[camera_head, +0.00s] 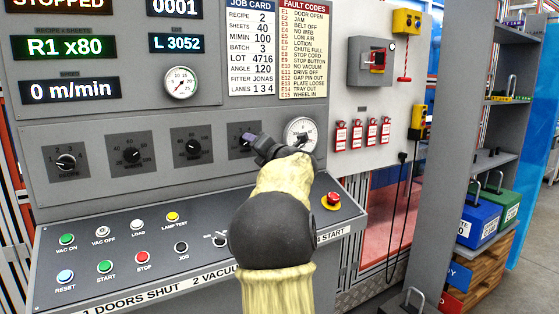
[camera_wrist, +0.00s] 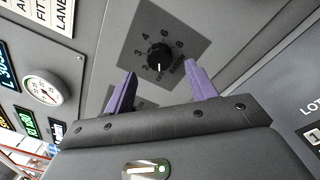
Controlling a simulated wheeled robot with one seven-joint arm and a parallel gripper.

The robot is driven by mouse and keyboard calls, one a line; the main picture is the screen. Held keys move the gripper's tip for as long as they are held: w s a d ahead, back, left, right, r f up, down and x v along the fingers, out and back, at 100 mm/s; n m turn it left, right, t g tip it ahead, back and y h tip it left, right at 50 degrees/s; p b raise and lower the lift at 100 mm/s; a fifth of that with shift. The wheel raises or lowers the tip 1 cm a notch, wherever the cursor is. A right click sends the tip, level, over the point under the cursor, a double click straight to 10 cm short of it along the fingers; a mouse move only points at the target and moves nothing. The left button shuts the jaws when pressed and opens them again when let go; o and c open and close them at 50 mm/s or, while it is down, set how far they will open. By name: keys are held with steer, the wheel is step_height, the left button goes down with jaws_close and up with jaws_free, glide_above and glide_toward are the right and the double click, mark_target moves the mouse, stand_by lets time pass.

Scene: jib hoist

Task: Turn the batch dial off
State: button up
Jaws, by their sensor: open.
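The rightmost dial of the row (camera_head: 242,141) on the grey panel is partly hidden by my gripper in the head view. In the wrist view this dial has a black round knob (camera_wrist: 159,56) on a dark square plate with a ring of numbers. The knob's white mark points toward the bottom of that view. The label below the scale is too blurred to read surely. My gripper (camera_wrist: 160,70) is open, its purple fingers apart on either side of the knob's lower part in the picture. I cannot tell whether they touch it; nothing is held.
Three similar dials, the nearest one (camera_head: 192,146), sit left of it. A round gauge (camera_head: 300,133) is close to the right. Below, a sloping desk carries several coloured buttons and a red emergency stop (camera_head: 332,200). A job card (camera_head: 252,50) hangs above.

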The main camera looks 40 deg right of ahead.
steer(key=s+a, duration=0.2)
steer(key=s, duration=1.1)
steer(key=shift+s+a+f+b, duration=0.25)
steer(key=shift+a+b, duration=0.05)
steer(key=shift+b, duration=0.15)
steer(key=shift+w, duration=0.1)
